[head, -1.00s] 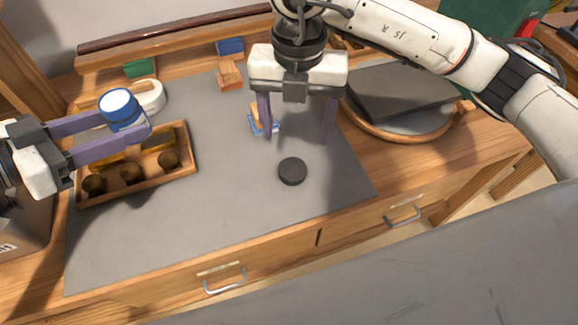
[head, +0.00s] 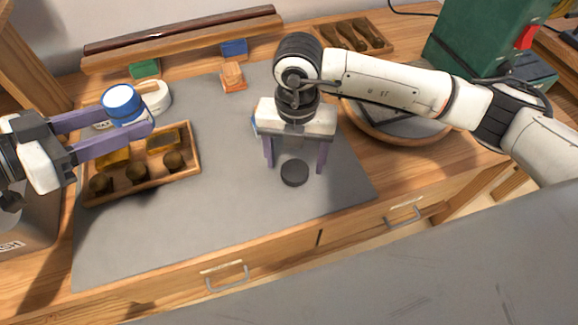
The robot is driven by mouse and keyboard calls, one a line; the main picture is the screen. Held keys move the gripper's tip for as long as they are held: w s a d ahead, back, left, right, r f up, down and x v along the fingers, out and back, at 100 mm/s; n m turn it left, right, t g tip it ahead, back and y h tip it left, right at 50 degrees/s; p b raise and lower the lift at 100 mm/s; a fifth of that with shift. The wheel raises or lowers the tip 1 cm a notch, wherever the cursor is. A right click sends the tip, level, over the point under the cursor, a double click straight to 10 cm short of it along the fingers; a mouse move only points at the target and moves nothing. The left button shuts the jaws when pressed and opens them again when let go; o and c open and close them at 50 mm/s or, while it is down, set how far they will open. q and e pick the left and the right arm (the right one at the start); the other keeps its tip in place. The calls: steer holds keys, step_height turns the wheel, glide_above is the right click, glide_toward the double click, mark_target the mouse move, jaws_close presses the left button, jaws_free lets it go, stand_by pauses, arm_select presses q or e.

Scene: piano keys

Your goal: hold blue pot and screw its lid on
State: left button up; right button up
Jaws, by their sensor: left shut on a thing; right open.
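The blue pot (head: 124,116) has a blue band and a white top. My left gripper (head: 148,124) is shut on it and holds it above the back left of the grey mat, near the wooden tray. A dark round disc, which looks like the lid (head: 294,173), lies flat on the mat. My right gripper (head: 294,168) is open and points down, with one finger on each side of the lid. I cannot tell whether its fingers touch the lid or how high they are above the mat.
A wooden tray (head: 190,172) with several dark knobs and yellow blocks lies left on the grey mat (head: 225,220). An orange block (head: 233,77), a blue block (head: 234,48) and a green block (head: 145,68) stand at the back. The mat's front is clear.

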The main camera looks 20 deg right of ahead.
mark_target(295, 169)
arm_select(q)
steer(key=shift+r, duration=0.15)
arm_select(e)
steer(key=shift+f, duration=0.9)
steer(key=c, duration=1.1)
arm_select(q)
steer(key=shift+f+b, duration=0.5)
steer(key=shift+f, duration=0.05)
arm_select(e)
step_height(295, 169, up, 10)
